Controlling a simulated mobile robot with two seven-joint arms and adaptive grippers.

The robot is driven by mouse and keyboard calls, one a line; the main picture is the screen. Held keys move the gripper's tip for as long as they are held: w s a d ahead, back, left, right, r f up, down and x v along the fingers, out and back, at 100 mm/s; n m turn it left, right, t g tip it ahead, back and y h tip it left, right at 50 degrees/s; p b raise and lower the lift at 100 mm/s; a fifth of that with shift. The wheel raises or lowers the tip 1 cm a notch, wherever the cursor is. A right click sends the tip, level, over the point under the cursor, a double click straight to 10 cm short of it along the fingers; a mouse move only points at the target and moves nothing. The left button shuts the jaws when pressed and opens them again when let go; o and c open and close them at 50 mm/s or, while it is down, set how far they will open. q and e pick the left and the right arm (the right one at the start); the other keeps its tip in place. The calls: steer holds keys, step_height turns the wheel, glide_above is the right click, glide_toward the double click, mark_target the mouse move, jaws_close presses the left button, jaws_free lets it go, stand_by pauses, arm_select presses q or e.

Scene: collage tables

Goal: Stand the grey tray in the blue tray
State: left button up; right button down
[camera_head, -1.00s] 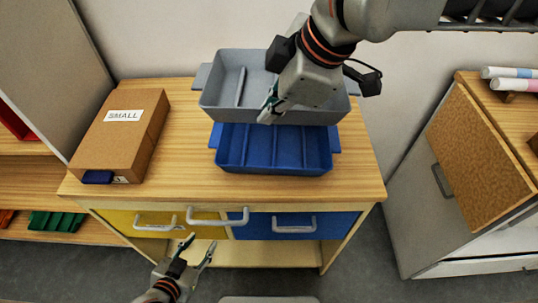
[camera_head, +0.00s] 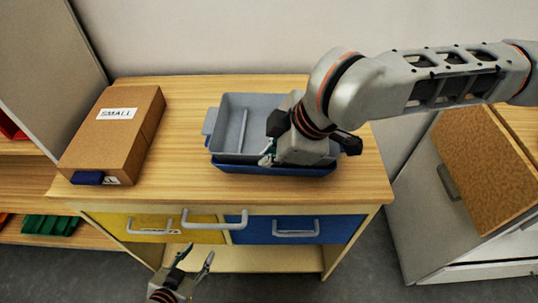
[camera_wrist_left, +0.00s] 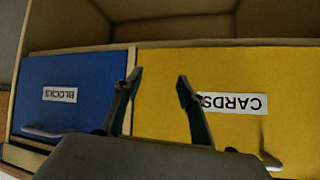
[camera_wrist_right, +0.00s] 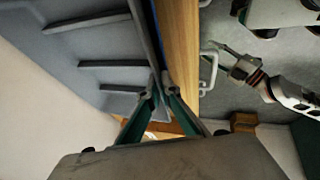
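The grey tray (camera_head: 228,122), with dividers inside, is over the blue tray (camera_head: 235,166), whose front wall shows below it. The grey tray looks level and lined up, but I cannot tell whether it rests on the blue tray's floor. My right gripper (camera_head: 268,158) is shut on the grey tray's front wall. In the right wrist view its fingertips (camera_wrist_right: 160,92) pinch that wall, with the grey tray's inside (camera_wrist_right: 90,85) to the left. My left gripper (camera_head: 199,256) is open and empty, low in front of the drawers; its spread fingers show in the left wrist view (camera_wrist_left: 160,84).
A brown box labelled SMALL (camera_head: 112,135) stands on the left of the wooden table (camera_head: 180,170). Below are a yellow drawer (camera_head: 150,226) and a blue drawer (camera_head: 322,229) with handles. A cabinet (camera_head: 415,215) stands at the right. The tabletop right of the trays looks clear.

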steer(key=shift+s+f, duration=0.1)
steer(key=shift+f, duration=0.15)
steer(key=shift+s+d+f+p, duration=0.15)
steer(key=shift+f+p, duration=0.15)
steer(key=shift+f, duration=0.15)
steer(key=c, duration=2.3)
jaws_free()
steer(key=shift+f, duration=0.1)
steer(key=shift+w, duration=0.25)
steer(key=shift+r, duration=0.2)
steer(key=shift+r, duration=0.15)
